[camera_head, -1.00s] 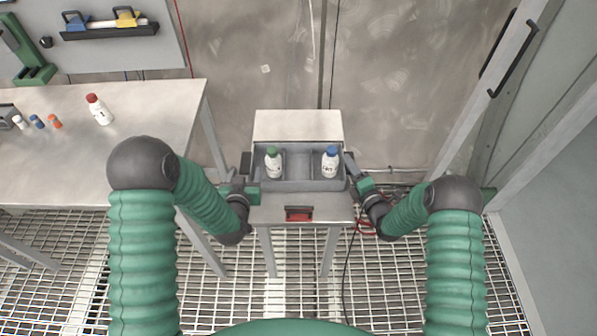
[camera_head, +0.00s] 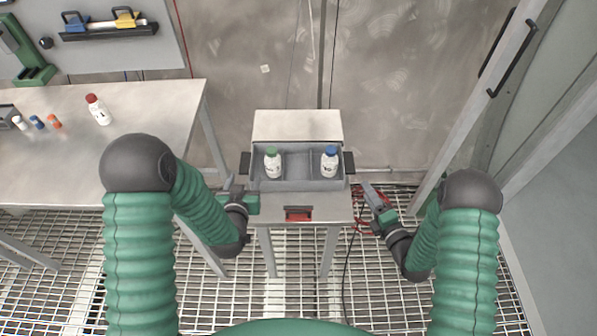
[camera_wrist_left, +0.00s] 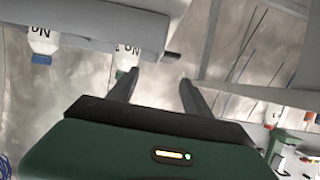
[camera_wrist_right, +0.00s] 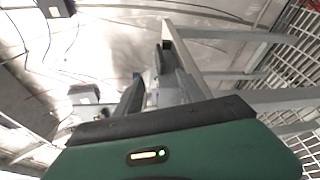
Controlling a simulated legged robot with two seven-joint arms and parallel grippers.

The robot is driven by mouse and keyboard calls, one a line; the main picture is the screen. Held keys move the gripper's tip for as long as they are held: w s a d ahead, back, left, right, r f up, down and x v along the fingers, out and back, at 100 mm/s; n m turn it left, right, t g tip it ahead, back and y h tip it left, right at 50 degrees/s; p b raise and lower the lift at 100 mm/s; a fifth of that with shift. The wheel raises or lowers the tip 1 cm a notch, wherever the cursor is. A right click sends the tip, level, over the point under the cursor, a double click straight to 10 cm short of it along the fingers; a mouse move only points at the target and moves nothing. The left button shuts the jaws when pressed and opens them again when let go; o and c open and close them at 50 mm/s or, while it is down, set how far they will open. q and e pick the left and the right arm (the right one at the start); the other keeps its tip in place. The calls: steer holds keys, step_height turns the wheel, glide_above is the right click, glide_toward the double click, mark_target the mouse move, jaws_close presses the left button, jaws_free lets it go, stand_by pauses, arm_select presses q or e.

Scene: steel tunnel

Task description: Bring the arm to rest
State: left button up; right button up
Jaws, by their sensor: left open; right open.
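My left gripper (camera_head: 238,190) is open and empty, just left of the grey tray (camera_head: 300,184) and apart from it. Its two fingers (camera_wrist_left: 158,88) show spread in the left wrist view. My right gripper (camera_head: 372,196) is open and empty, to the right of the tray and clear of it. Its fingers (camera_wrist_right: 150,85) also show in the right wrist view. The tray sits on a small steel table (camera_head: 297,125). It holds a white bottle with a green cap (camera_head: 272,163) on the left and one with a blue cap (camera_head: 330,162) on the right.
A workbench (camera_head: 150,140) at the left carries a red-capped bottle (camera_head: 98,110) and several small items. A red object (camera_head: 298,214) is on the small table's front. A door frame with a black handle (camera_head: 512,58) stands at the right. Metal grating covers the floor.

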arm_select(q)
steer(key=shift+a, duration=0.1)
arm_select(e)
steer(key=shift+a, duration=0.1)
steer(key=s+d+r+m+g+h+p, duration=0.2)
steer(key=s+d+r+m+g+h, duration=0.25)
steer(key=m, duration=0.85)
arm_select(q)
steer(key=s+r+g, duration=0.3)
steer(key=s+g, duration=0.2)
steer(key=s, duration=0.6)
steer(key=s+r+g+h, duration=0.1)
steer(key=s+r+g, duration=0.3)
steer(key=s, duration=0.6)
steer(key=shift+s+a+m+g, duration=0.25)
steer(key=shift+s+m+g, duration=0.15)
steer(key=shift+g, duration=0.6)
arm_select(e)
steer(key=s+a+r+m+g+h, duration=0.1)
steer(key=s+r+m+g, duration=0.2)
steer(key=s+m, duration=0.3)
steer(key=s+r+m+g+h, duration=0.1)
steer(key=s+r+m+g, duration=0.2)
steer(key=s, duration=0.8)
steer(key=m+g, duration=0.2)
steer(key=m, duration=0.1)
steer(key=shift+a+r+m, duration=0.25)
steer(key=shift+a+m, duration=0.05)
steer(key=shift+a, duration=0.1)
steer(key=shift+s, duration=0.1)
